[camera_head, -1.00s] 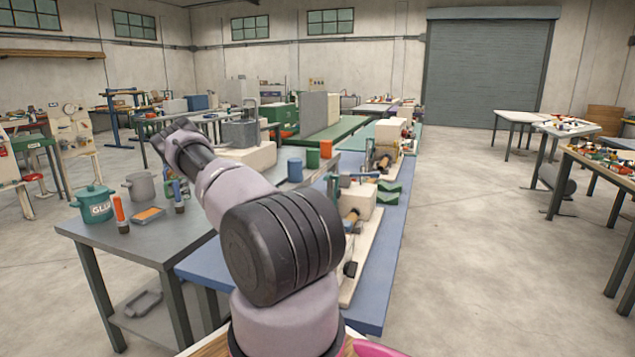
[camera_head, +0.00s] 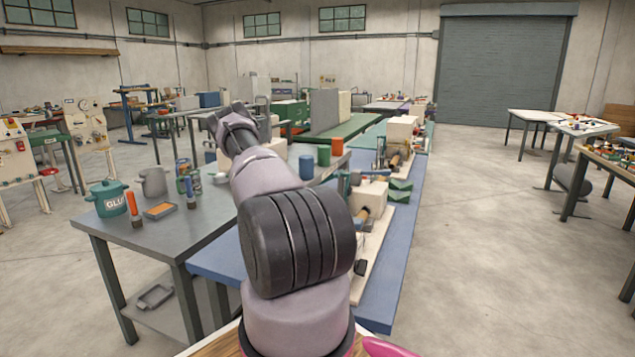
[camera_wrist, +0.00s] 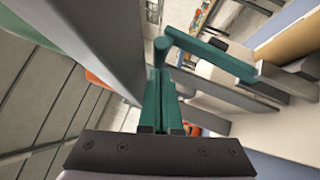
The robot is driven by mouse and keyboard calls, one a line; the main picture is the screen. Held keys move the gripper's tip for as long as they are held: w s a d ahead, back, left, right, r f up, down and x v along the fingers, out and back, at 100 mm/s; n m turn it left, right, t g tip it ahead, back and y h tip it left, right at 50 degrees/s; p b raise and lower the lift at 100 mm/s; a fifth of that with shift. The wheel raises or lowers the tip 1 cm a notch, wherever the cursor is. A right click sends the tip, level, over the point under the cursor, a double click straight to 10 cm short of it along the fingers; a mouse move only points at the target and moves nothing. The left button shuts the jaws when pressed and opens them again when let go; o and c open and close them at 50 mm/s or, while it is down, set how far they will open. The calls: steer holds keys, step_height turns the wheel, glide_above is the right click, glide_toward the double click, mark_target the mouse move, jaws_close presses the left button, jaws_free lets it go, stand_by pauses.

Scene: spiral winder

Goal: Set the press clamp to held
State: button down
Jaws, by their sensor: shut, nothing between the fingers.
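My gripper (camera_head: 232,116) is at the far end of my raised arm in the head view, up and left of the winding equipment. It is shut and empty. In the wrist view its dark mounting plate (camera_wrist: 160,151) fills the bottom. A teal bar with a dark end (camera_wrist: 205,48) shows ahead, beyond the gripper, with grey blocks (camera_wrist: 288,80) to its right. I cannot tell for sure that this bar is the press clamp. In the head view, a teal upright part (camera_head: 343,186) stands beside a cream block (camera_head: 371,196) on the blue bench; my arm partly hides this area.
The blue bench (camera_head: 385,285) carries the winding equipment and green blocks (camera_head: 400,190). A tall grey panel (camera_head: 324,110) stands behind. Floor at right is open.

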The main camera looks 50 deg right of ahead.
steer(key=shift+s+d+r, duration=0.1)
steer(key=shift+s, duration=0.2)
steer(key=shift+s+d+r+m+y, duration=0.2)
steer(key=shift+s+m+y, duration=0.1)
steer(key=shift+s+m, duration=0.1)
steer(key=shift+s+d+r+m+y, duration=0.1)
steer(key=shift+s+r+m+y, duration=0.05)
steer(key=shift+s+m+y, duration=0.2)
steer(key=w+d+v, duration=0.1)
steer(key=w+v, duration=0.1)
steer(key=v, duration=1.1)
steer(key=shift+w+f, duration=0.2)
steer(key=shift+f, duration=0.15)
